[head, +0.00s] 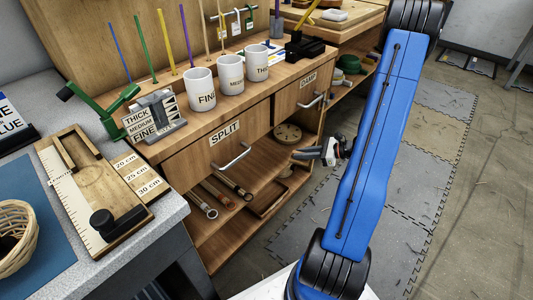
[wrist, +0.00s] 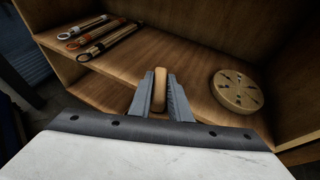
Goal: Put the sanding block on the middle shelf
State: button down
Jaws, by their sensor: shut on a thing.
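The sanding block (wrist: 159,92) is a small tan, rounded block between the two grey fingers of my gripper (wrist: 160,80) in the wrist view. My gripper is shut on it. A wooden shelf board (wrist: 192,72) lies ahead of the fingers in the wrist view. It also shows in the head view (head: 248,160), under the drawers. I cannot tell whether the block touches the board.
Several long-handled tools (wrist: 90,38) lie at the shelf's left. A round wooden disc with dark holes (wrist: 238,91) lies at its right, near the cabinet's side wall (wrist: 300,110). The shelf between them is clear. Labelled mugs (head: 230,75) stand on the bench above.

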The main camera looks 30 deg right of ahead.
jog(key=w+a, duration=0.1)
jog(key=w, duration=0.3)
jog(key=w+a+f, duration=0.1)
jog(key=w+a, duration=0.1)
jog(key=w, duration=0.3)
jog(key=w+a+f, duration=0.1)
jog(key=w+a, duration=0.1)
jog(key=w, duration=0.3)
jog(key=shift+w+a+f, duration=0.15)
jog(key=shift+w+f, duration=0.1)
jog(key=shift+f, duration=2.05)
jog(key=shift+w+a+f, duration=0.1)
jog(key=shift+w+f, duration=0.1)
jog(key=shift+f, duration=0.05)
jog(key=c, duration=1.6)
grip_release()
jog(key=shift+c, duration=0.2)
